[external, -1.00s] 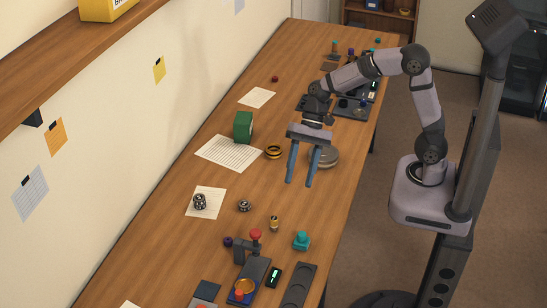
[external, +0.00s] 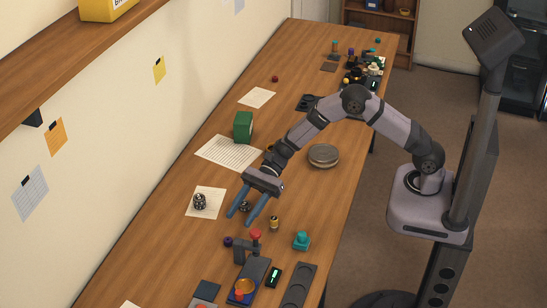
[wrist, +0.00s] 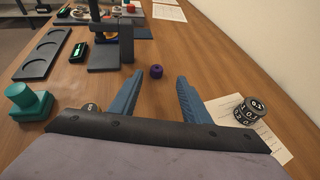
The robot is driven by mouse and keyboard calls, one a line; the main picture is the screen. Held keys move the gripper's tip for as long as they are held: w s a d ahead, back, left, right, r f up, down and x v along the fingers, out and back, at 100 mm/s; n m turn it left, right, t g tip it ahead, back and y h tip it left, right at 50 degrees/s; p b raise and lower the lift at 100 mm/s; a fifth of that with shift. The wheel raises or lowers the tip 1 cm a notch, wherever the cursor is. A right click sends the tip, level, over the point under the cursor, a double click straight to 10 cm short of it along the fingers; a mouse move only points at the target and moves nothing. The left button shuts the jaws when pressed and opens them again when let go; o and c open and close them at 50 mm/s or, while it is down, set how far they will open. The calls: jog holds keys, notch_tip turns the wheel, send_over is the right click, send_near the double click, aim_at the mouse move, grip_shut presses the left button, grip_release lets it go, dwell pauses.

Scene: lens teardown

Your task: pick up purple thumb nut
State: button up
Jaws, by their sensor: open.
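A black dial cylinder (external: 199,202) stands on paper at left. A brass cylinder (external: 274,224) and a teal knob (external: 301,241) stand to the right. Bare wood surrounds the nut's left side.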

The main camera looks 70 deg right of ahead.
aim_at(229, 238)
jog(key=shift+f, duration=0.15)
jog(key=shift+s+p+x, duration=0.15)
jog(key=shift+p+x, duration=0.4)
jog(key=shift+x, duration=1.3)
jog(key=shift+s+p+x, duration=0.2)
jog(key=shift+p+x, duration=0.35)
jog(key=shift+x, duration=1.25)
jog(key=shift+a+f, duration=0.1)
grip_shut()
